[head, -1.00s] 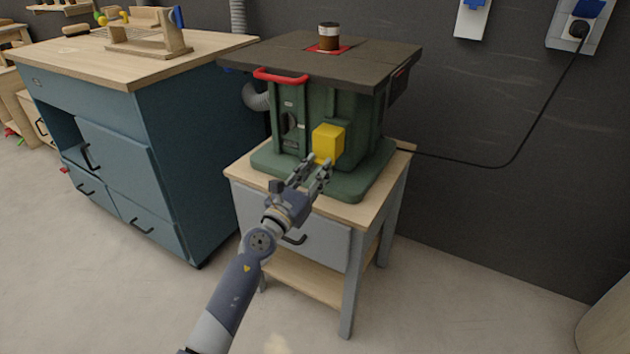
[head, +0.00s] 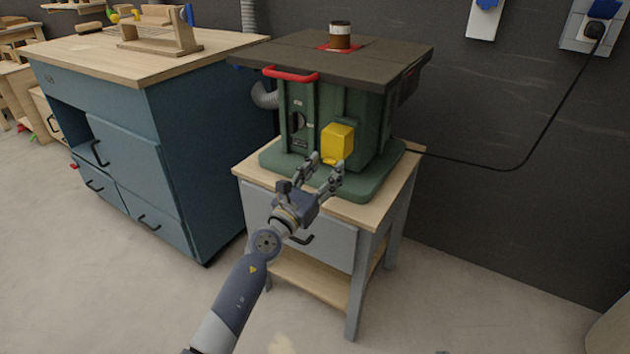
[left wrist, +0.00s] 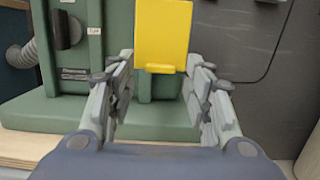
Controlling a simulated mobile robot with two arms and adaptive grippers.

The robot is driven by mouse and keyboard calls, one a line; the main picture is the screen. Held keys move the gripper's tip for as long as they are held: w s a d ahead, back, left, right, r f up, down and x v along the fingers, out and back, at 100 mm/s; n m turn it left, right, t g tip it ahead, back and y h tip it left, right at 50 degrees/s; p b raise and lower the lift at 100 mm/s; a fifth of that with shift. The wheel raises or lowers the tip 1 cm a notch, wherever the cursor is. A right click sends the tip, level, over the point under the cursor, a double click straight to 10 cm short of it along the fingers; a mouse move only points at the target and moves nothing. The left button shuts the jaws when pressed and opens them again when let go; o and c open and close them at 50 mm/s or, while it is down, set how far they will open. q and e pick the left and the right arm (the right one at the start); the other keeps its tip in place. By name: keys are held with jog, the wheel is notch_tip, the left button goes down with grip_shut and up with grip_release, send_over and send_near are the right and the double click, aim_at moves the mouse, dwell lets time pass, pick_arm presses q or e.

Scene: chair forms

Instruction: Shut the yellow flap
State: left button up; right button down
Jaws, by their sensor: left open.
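The yellow flap (head: 337,143) is on the front of the green machine (head: 371,143). In the left wrist view the yellow flap (left wrist: 163,36) shows its front face and a small lip at its lower edge. It looks closed over the front of its housing, though the head view is too small to be certain. My left gripper (head: 328,167) is open and empty, just in front of and below the flap. In the left wrist view its fingers (left wrist: 162,82) stand on either side below the flap, apart from it. My right gripper is not in view.
The machine stands on a wooden stand (head: 372,214) with a grey drawer. A blue cabinet (head: 187,158) stands to the left. A red handle (head: 290,74) juts out under the dark machine top (head: 390,52). A black cable (head: 500,167) runs to the wall at right.

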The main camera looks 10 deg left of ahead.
pick_arm(q)
jog(key=v, duration=1.1)
jog(key=shift+s, duration=0.25)
jog(key=shift+a, duration=0.1)
